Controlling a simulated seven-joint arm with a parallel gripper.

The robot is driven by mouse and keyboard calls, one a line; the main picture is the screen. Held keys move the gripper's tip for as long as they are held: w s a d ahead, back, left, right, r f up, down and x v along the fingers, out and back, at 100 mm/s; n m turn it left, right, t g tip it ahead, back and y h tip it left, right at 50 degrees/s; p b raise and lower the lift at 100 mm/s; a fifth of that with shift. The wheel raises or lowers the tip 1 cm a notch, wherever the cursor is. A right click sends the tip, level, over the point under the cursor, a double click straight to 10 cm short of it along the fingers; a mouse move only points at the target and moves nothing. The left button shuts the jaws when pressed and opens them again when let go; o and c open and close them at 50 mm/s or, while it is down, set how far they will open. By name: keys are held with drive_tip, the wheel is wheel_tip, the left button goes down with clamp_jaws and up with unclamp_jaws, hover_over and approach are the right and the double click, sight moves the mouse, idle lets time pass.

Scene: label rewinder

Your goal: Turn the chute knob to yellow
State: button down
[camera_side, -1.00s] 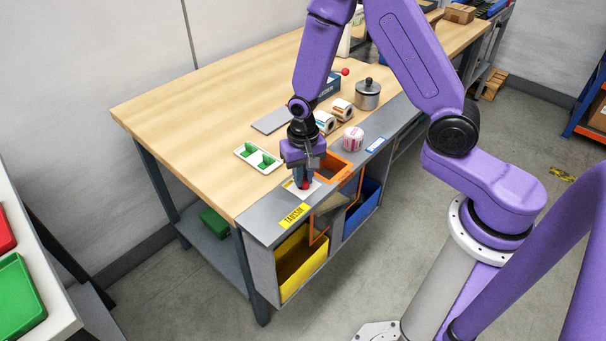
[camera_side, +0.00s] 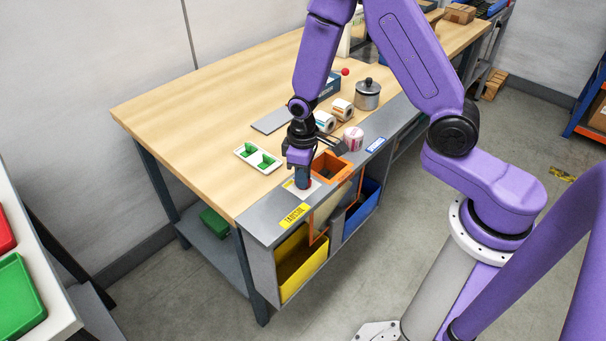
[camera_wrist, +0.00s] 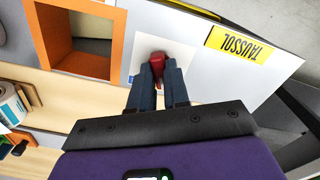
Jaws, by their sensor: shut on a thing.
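The chute knob (camera_wrist: 156,61) is red and sits on a pale square plate (camera_wrist: 139,80) on the grey front ledge. My gripper (camera_wrist: 158,78) points down at it and is shut on it; the fingers cover part of the knob. In the side view my gripper (camera_side: 303,184) hides most of the knob. The yellow bin (camera_side: 301,265) stands below the ledge at left, the blue bin (camera_side: 362,207) at right. A grey flap with an orange frame (camera_side: 326,215) hangs between them, under the orange chute opening (camera_side: 331,167).
A yellow TAUSSOL label (camera_side: 294,215) lies on the ledge close to the knob.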

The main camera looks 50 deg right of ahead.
drive_tip(key=shift+n, duration=0.9)
drive_tip(key=c, duration=1.1)
unclamp_jaws()
drive_tip(key=shift+r, duration=0.15)
wheel_tip(320, 180, up, 17)
drive_tip(key=shift+r, duration=0.1)
